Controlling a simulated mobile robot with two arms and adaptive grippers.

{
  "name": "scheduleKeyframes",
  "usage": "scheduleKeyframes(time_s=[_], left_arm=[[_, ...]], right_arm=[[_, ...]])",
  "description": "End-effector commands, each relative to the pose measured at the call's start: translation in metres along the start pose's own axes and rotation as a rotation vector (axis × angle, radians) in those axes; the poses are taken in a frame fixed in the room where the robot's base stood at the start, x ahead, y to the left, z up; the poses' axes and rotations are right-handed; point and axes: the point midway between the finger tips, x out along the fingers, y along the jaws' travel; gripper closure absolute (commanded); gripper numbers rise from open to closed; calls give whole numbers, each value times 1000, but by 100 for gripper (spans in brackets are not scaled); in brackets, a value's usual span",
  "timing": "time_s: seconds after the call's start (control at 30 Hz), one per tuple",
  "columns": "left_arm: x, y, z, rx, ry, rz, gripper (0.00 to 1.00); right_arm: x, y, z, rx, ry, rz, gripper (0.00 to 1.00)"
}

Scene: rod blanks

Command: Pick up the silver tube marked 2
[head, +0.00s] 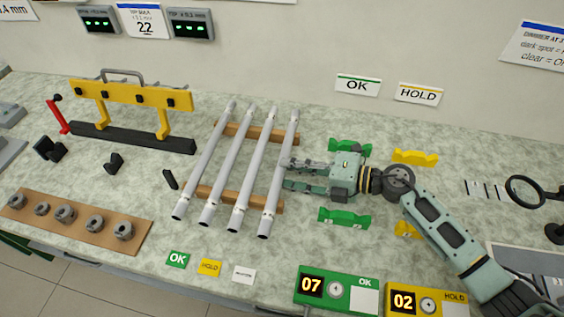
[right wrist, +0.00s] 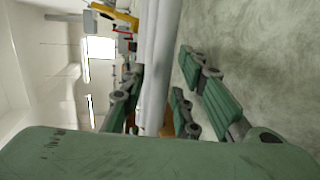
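Several silver tubes lie side by side across two wooden rails (head: 205,196). No number can be read on them, so I cannot tell which is marked 2. The rightmost tube (head: 271,208) is nearest my right gripper (head: 286,175), whose fingers point left at its middle from the right side. The fingers are apart. In the right wrist view, a pale tube (right wrist: 160,60) runs up the picture between the fingers of the right gripper (right wrist: 155,105); whether they touch it is unclear. My left gripper is not in view.
Green holders (head: 344,218) and yellow holders (head: 415,157) stand close around my right arm. A yellow gauge frame (head: 135,95) stands on the left, behind a wooden board (head: 75,222) with rings. Counter boxes 07 (head: 337,289) and 02 (head: 428,303) sit at the front edge.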

Motion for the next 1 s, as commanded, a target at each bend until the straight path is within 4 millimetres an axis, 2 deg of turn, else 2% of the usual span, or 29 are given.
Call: scheduleKeyframes(time_s=[0.1, 0.2, 0.5, 0.8, 1.0], left_arm=[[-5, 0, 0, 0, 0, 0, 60], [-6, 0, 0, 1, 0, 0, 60], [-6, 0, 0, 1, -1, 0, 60], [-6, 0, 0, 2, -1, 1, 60], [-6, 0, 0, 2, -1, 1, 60]], right_arm=[[20, 1, 0, 1, 1, 3, 71], [30, 0, 0, -1, 1, 1, 71], [35, -2, 0, 0, 1, -1, 72], [34, -2, 0, 0, 1, -1, 98], [34, -2, 0, 0, 1, -1, 100]])
